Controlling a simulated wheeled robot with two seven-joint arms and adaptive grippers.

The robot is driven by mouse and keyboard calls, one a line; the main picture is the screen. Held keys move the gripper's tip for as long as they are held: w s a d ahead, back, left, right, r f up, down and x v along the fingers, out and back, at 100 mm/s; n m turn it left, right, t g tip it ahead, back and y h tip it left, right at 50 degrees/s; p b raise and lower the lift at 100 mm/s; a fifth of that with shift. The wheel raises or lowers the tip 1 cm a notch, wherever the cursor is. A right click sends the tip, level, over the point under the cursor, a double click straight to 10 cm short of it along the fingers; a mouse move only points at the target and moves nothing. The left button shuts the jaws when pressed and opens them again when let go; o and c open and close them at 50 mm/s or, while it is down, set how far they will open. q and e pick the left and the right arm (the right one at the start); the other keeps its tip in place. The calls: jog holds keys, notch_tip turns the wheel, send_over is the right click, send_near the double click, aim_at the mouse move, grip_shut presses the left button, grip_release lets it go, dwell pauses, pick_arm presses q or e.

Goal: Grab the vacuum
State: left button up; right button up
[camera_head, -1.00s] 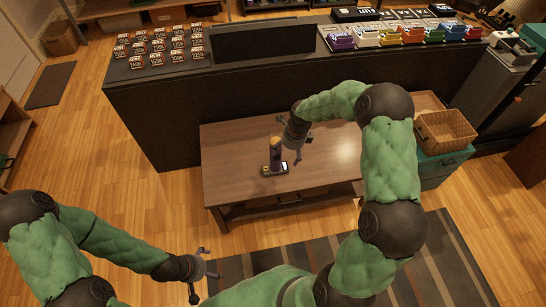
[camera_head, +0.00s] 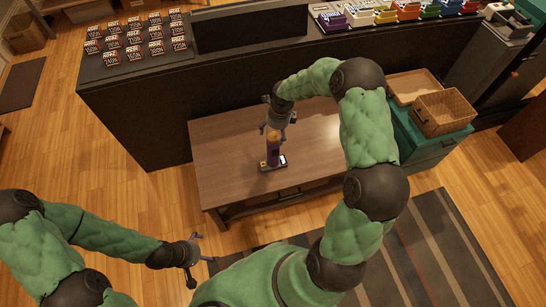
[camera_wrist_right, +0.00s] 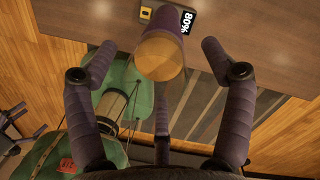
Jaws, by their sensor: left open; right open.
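My left gripper (camera_head: 204,262) is open and empty, low at the left, away from the table.
A dark counter (camera_head: 140,110) stands behind the table, with rows of small boxes and a dark screen on it. A wicker basket (camera_head: 442,112) sits on a green cabinet (camera_head: 425,150) to the right. A striped rug (camera_head: 420,250) covers the floor in front.

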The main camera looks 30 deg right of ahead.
jog(key=b, duration=0.3)
send_over(273, 153)
jog(key=w+d, duration=0.1)
jog(key=w, duration=0.2)
notch_tip(273, 153, down, 5)
jog(key=shift+s+d+f, duration=0.1)
jog(key=shift+s+d, duration=0.05)
grip_shut()
